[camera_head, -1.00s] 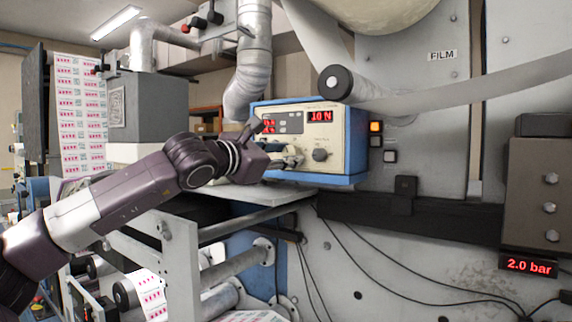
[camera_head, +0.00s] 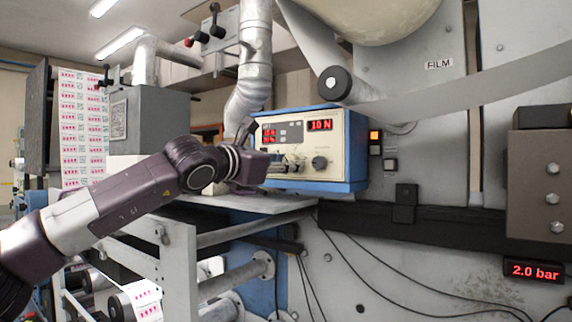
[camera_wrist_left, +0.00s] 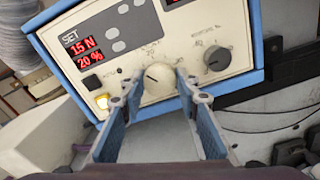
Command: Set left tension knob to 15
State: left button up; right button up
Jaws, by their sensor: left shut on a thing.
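The blue and cream tension control box (camera_head: 358,150) stands on a pale shelf, its front toward me. In the left wrist view, the left knob (camera_wrist_left: 158,82) is a cream dial with a dark pointer mark, set between my fingertips. My left gripper (camera_wrist_left: 158,88) is shut on this knob. The SET display (camera_wrist_left: 88,52) above left of it reads 15 N and 20 %. In the head view, my left gripper (camera_head: 286,163) partly hides the left knob, and the right display (camera_head: 320,125) reads 10 N. My right gripper is not in view.
A grey right knob (camera_wrist_left: 216,58) sits close beside the left one. A lit button (camera_wrist_left: 102,101) is at the box's lower left. In the head view, a dark film roller end (camera_head: 334,83) hangs just above the box, and lit and white buttons (camera_head: 375,140) are to its right.

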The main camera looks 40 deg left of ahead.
pick_arm(q)
jog(key=o, duration=1.2)
jog(key=shift+c, duration=0.2)
jog(key=shift+s, duration=0.1)
jog(key=s+d, duration=0.1)
jog(key=s, duration=1.1)
jog(key=shift+d, duration=0.2)
jog(key=shift+w, duration=0.1)
